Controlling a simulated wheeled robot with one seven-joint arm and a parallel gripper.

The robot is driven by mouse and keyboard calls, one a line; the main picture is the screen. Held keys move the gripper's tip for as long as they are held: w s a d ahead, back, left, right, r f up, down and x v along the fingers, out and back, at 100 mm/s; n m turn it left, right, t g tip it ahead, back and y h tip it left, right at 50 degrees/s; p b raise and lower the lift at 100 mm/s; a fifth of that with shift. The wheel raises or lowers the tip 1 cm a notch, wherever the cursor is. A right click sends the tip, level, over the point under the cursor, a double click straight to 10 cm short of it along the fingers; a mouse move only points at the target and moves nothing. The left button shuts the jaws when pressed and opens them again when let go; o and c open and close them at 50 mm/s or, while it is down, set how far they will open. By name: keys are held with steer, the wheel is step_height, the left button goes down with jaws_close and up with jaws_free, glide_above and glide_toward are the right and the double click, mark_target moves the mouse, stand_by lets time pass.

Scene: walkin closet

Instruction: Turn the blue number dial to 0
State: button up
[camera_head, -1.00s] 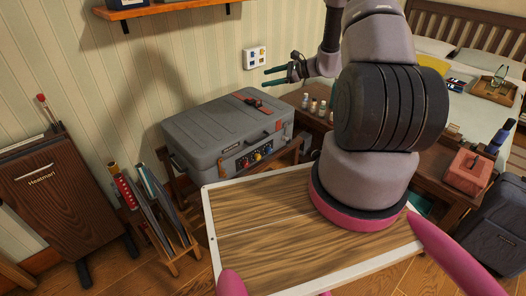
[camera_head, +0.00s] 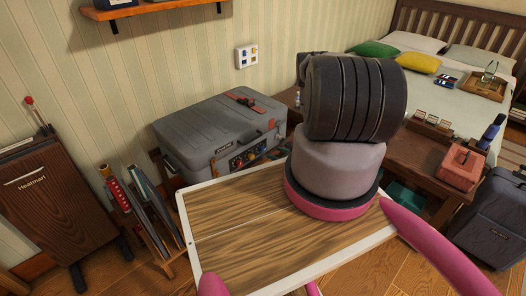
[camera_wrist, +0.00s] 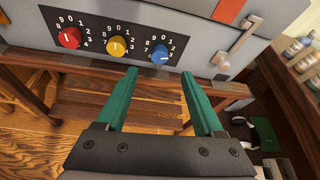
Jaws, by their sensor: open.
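The blue number dial (camera_wrist: 160,54) is the rightmost of three dials on the black panel of a grey case, in the wrist view. Its pale pointer mark appears to face lower right, toward the low numbers; the exact digit is too small to tell. A yellow dial (camera_wrist: 117,46) and a red dial (camera_wrist: 69,38) sit to its left. My gripper (camera_wrist: 156,72) is open and empty, its two green fingers apart below the panel, one on either side of the blue dial in the picture.
A silver latch (camera_wrist: 236,48) stands out right of the dials. Small bottles (camera_wrist: 300,52) stand on a wooden surface at the right. A rack of boards (camera_head: 150,205) is left of the case.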

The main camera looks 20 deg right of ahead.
mark_target(264, 150)
steer(key=x, duration=0.9)
jaws_close()
